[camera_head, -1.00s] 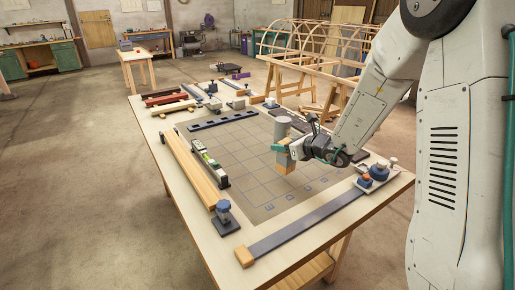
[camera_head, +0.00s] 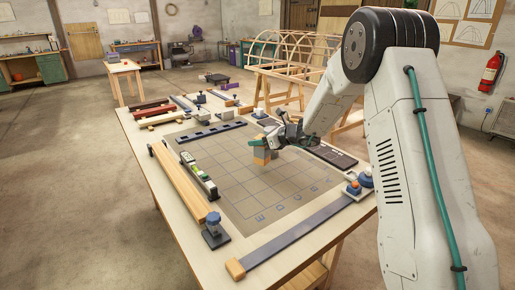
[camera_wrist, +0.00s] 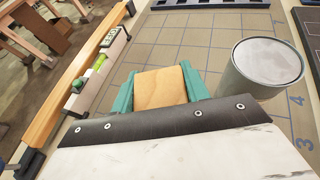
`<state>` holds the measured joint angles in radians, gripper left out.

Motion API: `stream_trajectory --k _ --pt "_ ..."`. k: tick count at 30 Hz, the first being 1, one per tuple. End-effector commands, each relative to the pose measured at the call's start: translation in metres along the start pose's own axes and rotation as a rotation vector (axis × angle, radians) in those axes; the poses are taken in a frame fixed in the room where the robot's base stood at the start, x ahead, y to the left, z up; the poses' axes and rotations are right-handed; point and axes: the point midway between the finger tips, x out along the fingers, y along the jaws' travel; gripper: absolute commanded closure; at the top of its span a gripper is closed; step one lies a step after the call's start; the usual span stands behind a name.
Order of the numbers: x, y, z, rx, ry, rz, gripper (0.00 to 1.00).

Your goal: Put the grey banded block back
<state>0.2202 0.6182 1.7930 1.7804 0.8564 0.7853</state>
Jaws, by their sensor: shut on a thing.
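My gripper (camera_head: 261,146) has teal fingers, which also show in the wrist view (camera_wrist: 158,92). It is shut on a block (camera_head: 262,155), which shows a pale wood face between the fingers in the wrist view (camera_wrist: 160,87). In the head view its lower part is orange-tan; I cannot make out a grey band. The block is over the gridded mat (camera_head: 268,190), toward its far part; I cannot tell whether it touches. A grey cylinder (camera_wrist: 265,65) stands right of the fingers in the wrist view, apart from the block.
A dark slotted bar (camera_head: 212,132) lies at the far edge. A dark tray (camera_head: 333,156) is at the right, and a grey strip (camera_head: 295,233) runs along the front. The near mat is clear.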

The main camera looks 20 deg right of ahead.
Motion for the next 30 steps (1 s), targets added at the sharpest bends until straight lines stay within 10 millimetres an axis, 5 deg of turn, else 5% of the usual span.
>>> stream_trajectory --k 5,13,24,25,27,30 --pt "0.011 -0.005 0.002 0.0 0.0 0.0 0.82" --pt "0.023 -0.005 -0.029 0.002 0.001 0.001 0.82" --pt "0.024 -0.005 -0.032 0.0 0.0 0.0 0.82" --pt "0.024 -0.005 -0.033 0.0 0.0 0.0 0.52" --pt "0.024 -0.005 -0.033 0.0 0.0 0.0 0.33" --pt "0.024 -0.005 -0.033 0.0 0.0 0.0 0.33"
